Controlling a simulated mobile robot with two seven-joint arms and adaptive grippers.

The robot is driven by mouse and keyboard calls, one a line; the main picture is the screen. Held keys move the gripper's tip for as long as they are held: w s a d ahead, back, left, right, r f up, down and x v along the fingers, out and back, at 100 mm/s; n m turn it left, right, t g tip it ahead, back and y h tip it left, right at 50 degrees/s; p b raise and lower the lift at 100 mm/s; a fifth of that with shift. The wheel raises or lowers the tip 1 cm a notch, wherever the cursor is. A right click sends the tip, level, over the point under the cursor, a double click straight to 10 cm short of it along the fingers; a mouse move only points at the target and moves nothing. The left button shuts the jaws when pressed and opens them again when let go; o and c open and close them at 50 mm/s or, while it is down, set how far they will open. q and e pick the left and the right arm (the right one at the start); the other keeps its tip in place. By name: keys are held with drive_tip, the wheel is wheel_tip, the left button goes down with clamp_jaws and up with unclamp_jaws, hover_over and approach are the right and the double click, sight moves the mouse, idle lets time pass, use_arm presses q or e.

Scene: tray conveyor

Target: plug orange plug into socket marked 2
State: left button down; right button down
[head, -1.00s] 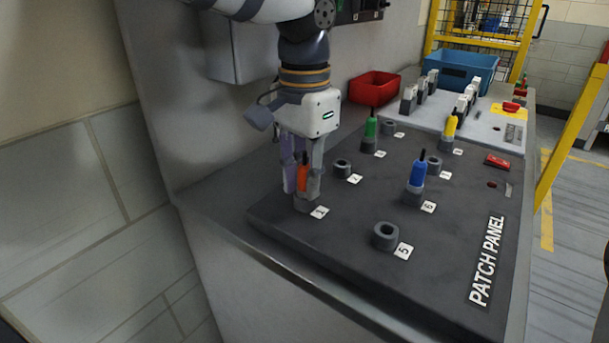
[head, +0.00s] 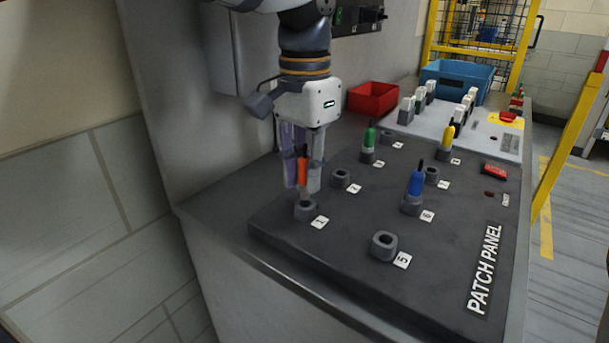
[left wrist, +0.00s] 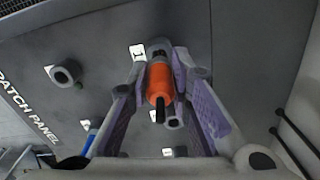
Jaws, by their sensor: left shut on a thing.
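The orange plug (head: 302,172) is upright between the fingers of my left gripper (head: 303,180), shut on it. Its metal lower end shows just above the socket marked 1 (head: 306,210); I cannot tell whether the tip is fully clear. In the left wrist view the orange plug (left wrist: 160,83) points its dark cable end at the camera, and the grey socket behind it is partly covered. The empty socket just beyond (head: 340,179) has a small label (head: 353,184), probably 2, hard to read. My right gripper is not in view.
A green plug (head: 369,142), a blue plug (head: 416,184) and a yellow plug (head: 447,136) stand in other sockets. The socket marked 5 (head: 384,246) is empty. A red bin (head: 373,98) and a blue bin (head: 457,80) stand behind the panel. A wall rises close on the left.

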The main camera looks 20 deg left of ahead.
sight(305, 144)
use_arm(q)
drive_tip(key=shift+r, duration=0.2)
drive_tip(key=shift+r, duration=1.95)
